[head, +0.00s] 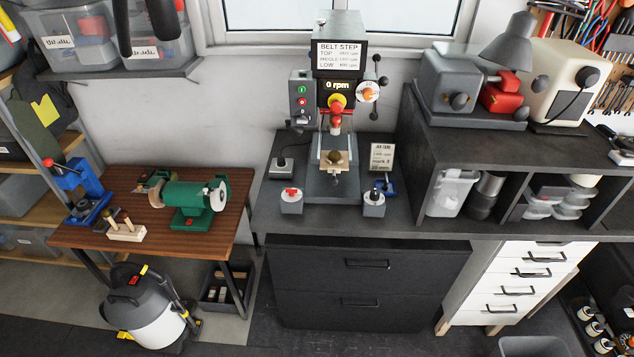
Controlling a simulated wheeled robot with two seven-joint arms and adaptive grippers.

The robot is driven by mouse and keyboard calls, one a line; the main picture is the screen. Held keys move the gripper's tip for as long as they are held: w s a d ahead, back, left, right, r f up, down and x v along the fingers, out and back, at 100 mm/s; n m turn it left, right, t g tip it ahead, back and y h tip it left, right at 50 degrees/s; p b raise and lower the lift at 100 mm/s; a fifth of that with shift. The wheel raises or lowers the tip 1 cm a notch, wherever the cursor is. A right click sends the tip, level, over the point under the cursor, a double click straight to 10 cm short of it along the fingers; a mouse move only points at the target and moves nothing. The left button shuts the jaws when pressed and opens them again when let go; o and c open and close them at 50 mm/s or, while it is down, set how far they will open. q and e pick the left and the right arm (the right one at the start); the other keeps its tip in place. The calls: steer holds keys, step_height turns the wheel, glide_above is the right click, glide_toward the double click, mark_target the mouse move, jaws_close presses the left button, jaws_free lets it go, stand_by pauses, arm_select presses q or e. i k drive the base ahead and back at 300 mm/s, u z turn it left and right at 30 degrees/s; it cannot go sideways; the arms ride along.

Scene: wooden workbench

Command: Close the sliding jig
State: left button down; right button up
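The drill press (338,60) stands at the back of the dark workbench, with a display reading 0 rpm. On its base below the chuck sits what looks like the sliding jig (334,165), a grey piece with a light wooden block and a small dark round part on it. It is too small to tell how far apart its parts are.
Two grey blocks, one with a red knob (291,201) and one with a dark knob (374,203), stand at the bench's front edge. A small printed sign (381,157) is right of the press. A green bench grinder (190,200) sits on the wooden table to the left.

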mark_target(334, 168)
steer(key=z, duration=0.3)
steer(key=i, duration=0.4)
steer(key=z, duration=0.45)
